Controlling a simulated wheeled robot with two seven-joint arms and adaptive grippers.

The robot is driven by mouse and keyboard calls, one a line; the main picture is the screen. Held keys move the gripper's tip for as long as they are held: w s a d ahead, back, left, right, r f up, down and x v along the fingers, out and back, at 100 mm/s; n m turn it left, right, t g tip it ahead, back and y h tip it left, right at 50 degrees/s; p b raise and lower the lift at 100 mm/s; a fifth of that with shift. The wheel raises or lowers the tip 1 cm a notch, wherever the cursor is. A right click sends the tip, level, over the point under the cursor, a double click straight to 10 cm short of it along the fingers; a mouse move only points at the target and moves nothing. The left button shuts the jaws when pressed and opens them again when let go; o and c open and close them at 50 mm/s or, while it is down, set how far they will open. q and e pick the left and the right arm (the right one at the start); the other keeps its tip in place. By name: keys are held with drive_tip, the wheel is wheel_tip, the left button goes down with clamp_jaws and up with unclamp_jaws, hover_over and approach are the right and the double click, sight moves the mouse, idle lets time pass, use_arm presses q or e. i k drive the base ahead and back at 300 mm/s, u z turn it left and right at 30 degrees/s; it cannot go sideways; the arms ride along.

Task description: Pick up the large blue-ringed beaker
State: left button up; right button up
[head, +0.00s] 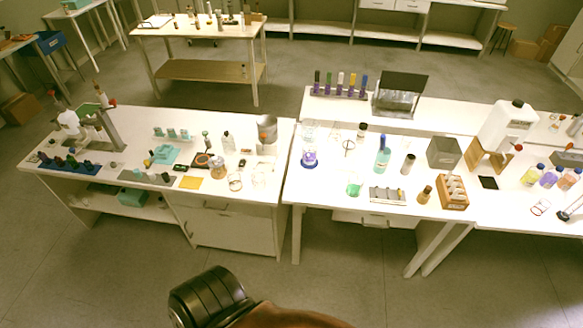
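A clear glass vessel with a blue ring at its base and purple-blue contents (309,158) stands near the left end of the middle bench (330,205). It looks like the blue-ringed beaker, but it is small in the picture and I cannot be sure. Another clear glass piece (308,130) stands just behind it. More clear glassware (262,174) sits at the right end of the left bench. Neither of my grippers shows in the head view.
The left bench (215,190) holds many small items, and a narrow gap parts it from the middle bench. A rack of coloured tubes (341,86) stands behind. A green-blue bottle (382,158) and green-liquid glass (354,188) stand right of the vessel. Floor in front is open.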

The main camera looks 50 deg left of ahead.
sight(310, 151)
drive_tip(key=u, duration=1.45)
